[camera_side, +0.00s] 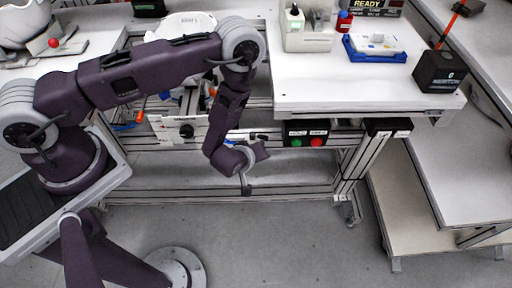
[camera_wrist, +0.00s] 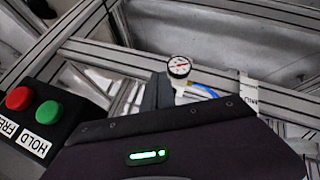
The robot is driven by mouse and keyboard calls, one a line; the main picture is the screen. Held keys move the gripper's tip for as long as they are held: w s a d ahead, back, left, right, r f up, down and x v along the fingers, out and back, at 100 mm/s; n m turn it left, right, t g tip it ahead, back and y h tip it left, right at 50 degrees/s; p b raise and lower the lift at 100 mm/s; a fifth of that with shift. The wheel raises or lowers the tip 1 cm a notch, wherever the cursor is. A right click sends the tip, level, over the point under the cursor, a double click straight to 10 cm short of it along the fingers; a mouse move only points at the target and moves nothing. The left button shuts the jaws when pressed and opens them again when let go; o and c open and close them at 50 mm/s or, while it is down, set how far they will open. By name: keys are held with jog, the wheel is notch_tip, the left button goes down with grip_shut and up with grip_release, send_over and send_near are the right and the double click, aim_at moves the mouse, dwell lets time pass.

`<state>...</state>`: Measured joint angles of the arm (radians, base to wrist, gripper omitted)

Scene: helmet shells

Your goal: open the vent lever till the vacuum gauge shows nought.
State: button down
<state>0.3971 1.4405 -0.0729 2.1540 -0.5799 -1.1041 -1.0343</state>
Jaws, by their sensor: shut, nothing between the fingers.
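The vacuum gauge (camera_wrist: 179,66) is a small round white dial with a red needle, in the upper middle of the wrist view. The dial is too small to read. Below it are a pale fitting and a blue hose (camera_wrist: 204,90). I cannot make out the vent lever for certain; my gripper and wrist cover part of that area. My gripper (camera_wrist: 158,77) is shut and empty, its dark fingers just left of the gauge in the picture; I cannot tell whether they touch anything. In the side view my gripper (camera_side: 246,188) hangs low in front of the bench frame.
A button box (camera_wrist: 52,110) with red and green buttons and labels stands left in the wrist view; it also hangs under the bench (camera_side: 308,134) in the side view. Metal rails (camera_wrist: 110,54) run around the gauge. The floor (camera_side: 290,235) in front is clear.

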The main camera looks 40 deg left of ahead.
jog(key=s+d+r, duration=0.1)
jog(key=d+r, duration=0.3)
jog(key=r, duration=0.1)
jog(key=shift+s, duration=0.4)
